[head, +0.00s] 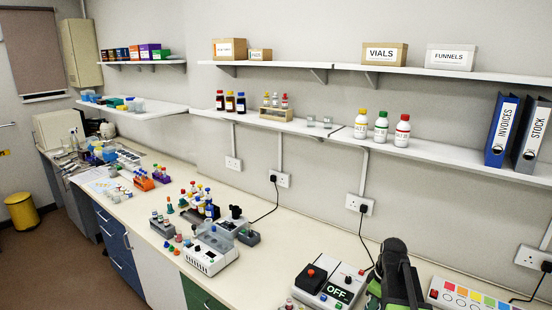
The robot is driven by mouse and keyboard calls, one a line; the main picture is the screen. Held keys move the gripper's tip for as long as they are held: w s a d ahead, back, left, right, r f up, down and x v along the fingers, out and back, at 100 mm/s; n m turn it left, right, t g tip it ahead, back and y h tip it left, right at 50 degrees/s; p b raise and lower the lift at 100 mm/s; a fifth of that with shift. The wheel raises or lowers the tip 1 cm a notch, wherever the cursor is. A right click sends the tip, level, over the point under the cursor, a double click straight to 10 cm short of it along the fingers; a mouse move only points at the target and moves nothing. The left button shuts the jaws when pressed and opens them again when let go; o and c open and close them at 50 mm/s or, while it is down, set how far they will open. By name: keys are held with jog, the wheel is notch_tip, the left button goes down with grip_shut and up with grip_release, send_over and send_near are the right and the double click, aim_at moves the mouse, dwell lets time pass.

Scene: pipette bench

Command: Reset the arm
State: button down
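A dark arm part with green pieces, which looks like my own arm, rises from the bottom edge at the right of the head view. The gripper (394,252) seems to belong to this dark shape, above the bench (265,262). I cannot make out separate fingertips or anything held. It is beside a grey box with an OFF display (338,289) and a red button. The lower part of the arm is cut off by the picture edge.
A panel with coloured squares (470,296) lies to the right. A white instrument (210,250) and several small bottles and racks stand on the bench to the left. Wall shelves (455,153) hold bottles, boxes and binders. A yellow bin (22,211) stands on the floor.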

jog(key=shift+m, duration=0.7)
jog(key=s+a+f+b, duration=0.1)
jog(key=a+f+b, duration=0.1)
jog(key=a+f, duration=0.1)
jog(key=s+a+f+b, duration=0.2)
jog(key=a+f+b, duration=0.1)
jog(key=a, duration=0.2)
jog(key=s+a+f+b, duration=0.1)
jog(key=a+f+b, duration=0.1)
jog(key=a+f, duration=0.2)
jog(key=shift+s+a+b, duration=0.4)
jog(key=shift+a, duration=0.15)
jog(key=shift+s+a+f+m+b, duration=0.4)
jog(key=shift+s+a, duration=0.1)
jog(key=shift+a, duration=0.1)
jog(key=shift+s+a+f+m+b, duration=0.3)
jog(key=shift+s+a+m, duration=0.15)
jog(key=shift+a, duration=0.1)
jog(key=s+m, duration=0.1)
jog(key=s+r+m+p, duration=0.1)
jog(key=m, duration=0.1)
jog(key=shift+s+m+g+h, duration=0.15)
jog(key=shift+m+g+h, duration=0.15)
jog(key=shift+h, duration=0.1)
jog(key=shift+d+m, duration=0.2)
jog(key=shift+m, duration=0.45)
jog(key=shift+a+m, duration=0.1)
jog(key=shift+m, duration=0.5)
